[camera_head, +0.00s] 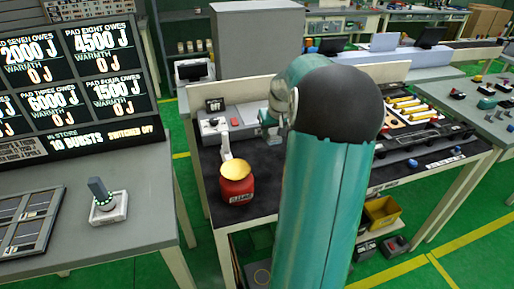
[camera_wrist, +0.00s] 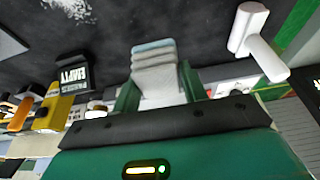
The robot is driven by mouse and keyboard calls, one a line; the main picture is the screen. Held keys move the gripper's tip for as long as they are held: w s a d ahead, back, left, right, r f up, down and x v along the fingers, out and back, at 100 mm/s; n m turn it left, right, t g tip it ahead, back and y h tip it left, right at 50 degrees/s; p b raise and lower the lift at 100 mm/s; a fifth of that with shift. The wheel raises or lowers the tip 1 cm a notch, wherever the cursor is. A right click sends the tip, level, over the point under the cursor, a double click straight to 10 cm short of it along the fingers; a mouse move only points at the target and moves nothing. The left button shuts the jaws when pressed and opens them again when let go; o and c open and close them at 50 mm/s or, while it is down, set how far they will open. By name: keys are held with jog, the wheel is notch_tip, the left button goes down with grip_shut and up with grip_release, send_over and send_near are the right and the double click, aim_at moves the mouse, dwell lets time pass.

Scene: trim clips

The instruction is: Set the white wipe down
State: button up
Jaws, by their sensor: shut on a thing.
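In the wrist view, my gripper (camera_wrist: 158,88) is shut on the white wipe (camera_wrist: 158,72), a folded, layered pad with a bluish-grey edge. The wipe sticks out between the two green fingers, with dark surface showing around it. I cannot tell whether it touches that surface. In the head view, my gripper (camera_head: 269,134) is partly visible over the back of the black-topped bench (camera_head: 210,160), and my arm hides much of that area. The wipe cannot be made out there.
A red jar with a yellow top (camera_head: 236,183) stands at the bench's front left. A white T-shaped piece (camera_wrist: 252,32) is to the right of the wipe in the wrist view, and a black lettered sign (camera_wrist: 72,77) to its left. Trays with yellow parts (camera_head: 408,107) lie at right.

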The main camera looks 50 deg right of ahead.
send_over(257, 153)
jog(key=s, duration=0.1)
jog(key=f, duration=0.6)
jog(key=shift+s+a, duration=0.1)
jog(key=shift+a, duration=0.2)
jog(key=shift+w+f, duration=0.2)
jog(key=shift+f, duration=1.55)
jog(key=shift+f, duration=0.1)
jog(key=o, duration=1.2)
